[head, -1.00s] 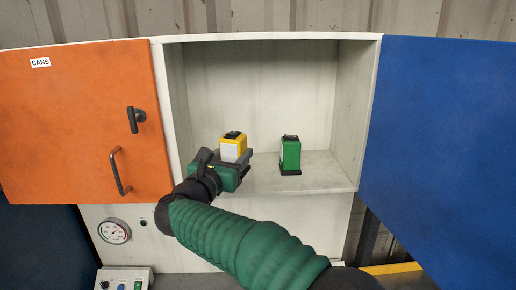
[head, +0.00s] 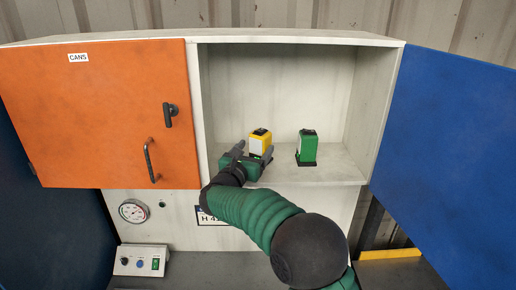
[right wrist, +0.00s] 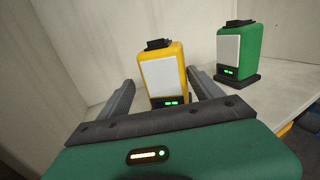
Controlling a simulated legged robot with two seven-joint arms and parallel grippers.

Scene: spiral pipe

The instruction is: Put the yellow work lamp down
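The yellow work lamp (head: 260,140), with a pale front panel and green lights, stands upright on the shelf (head: 325,176) of the open cabinet. It also shows in the right wrist view (right wrist: 163,76), standing between and beyond the spread fingers. My right gripper (head: 254,151) is open in front of the lamp. A gap shows between the left finger and the lamp; contact at the right finger is unclear. The lamp's lower part is partly hidden by the gripper in the head view. My left gripper is not in view.
A green work lamp (head: 307,147) stands to the right of the yellow one, also visible in the right wrist view (right wrist: 231,53). An orange door (head: 95,120) marked CANS is at left, a blue door (head: 445,150) at right. Bare shelf lies right of the green lamp.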

